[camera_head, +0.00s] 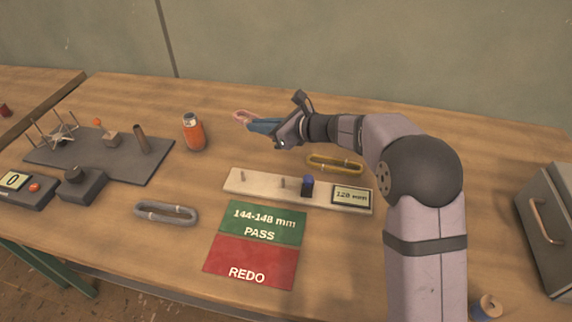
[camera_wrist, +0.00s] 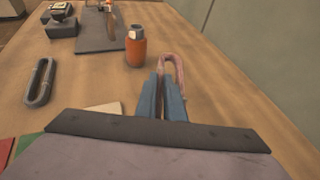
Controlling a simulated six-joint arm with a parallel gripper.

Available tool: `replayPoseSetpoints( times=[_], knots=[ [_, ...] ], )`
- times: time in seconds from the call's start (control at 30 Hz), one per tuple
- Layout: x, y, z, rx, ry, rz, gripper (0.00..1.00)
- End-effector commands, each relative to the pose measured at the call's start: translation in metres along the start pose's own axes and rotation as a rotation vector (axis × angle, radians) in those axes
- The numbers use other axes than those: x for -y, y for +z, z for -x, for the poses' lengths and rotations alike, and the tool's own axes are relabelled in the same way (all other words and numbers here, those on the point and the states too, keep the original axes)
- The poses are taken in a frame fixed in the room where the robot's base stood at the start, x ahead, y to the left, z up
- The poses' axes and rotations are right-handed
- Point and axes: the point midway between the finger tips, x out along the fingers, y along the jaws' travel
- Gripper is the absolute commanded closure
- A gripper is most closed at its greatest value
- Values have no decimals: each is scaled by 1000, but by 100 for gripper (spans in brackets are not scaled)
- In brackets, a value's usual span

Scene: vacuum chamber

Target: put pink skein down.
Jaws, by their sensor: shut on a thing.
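The pink skein (camera_head: 241,117) is a narrow loop of yarn. My gripper (camera_head: 255,124) is shut on one end of it, with blue fingers, and the rest of the loop sticks out ahead. In the wrist view the skein (camera_wrist: 174,68) shows between and beyond the fingertips (camera_wrist: 163,88). In the head view it is over the back middle of the table, right of the orange bottle. I cannot tell how high it is above the wood.
The orange bottle (camera_head: 194,134) stands left of the skein. A grey skein (camera_head: 166,213) and yellow skein (camera_head: 335,164) lie on the table. A white gauge board (camera_head: 258,187) reads 128 mm, behind the green PASS (camera_head: 262,222) and red REDO (camera_head: 250,262) mat. A winder base (camera_head: 100,154) is at left.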

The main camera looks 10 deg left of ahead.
Motion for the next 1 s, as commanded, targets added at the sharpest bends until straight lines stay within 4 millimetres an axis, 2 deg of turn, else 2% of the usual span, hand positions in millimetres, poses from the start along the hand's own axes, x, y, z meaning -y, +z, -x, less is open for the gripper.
replayPoseSetpoints(
  times=[0.17,0.4,0.73,1.0],
  knots=[
    [-1,-16,-7,-2,3,-3,100],
    [-1,-48,-20,-1,3,-2,100],
    [-1,-60,-25,0,3,0,100],
    [-1,-87,-36,0,3,-1,100]
  ],
)
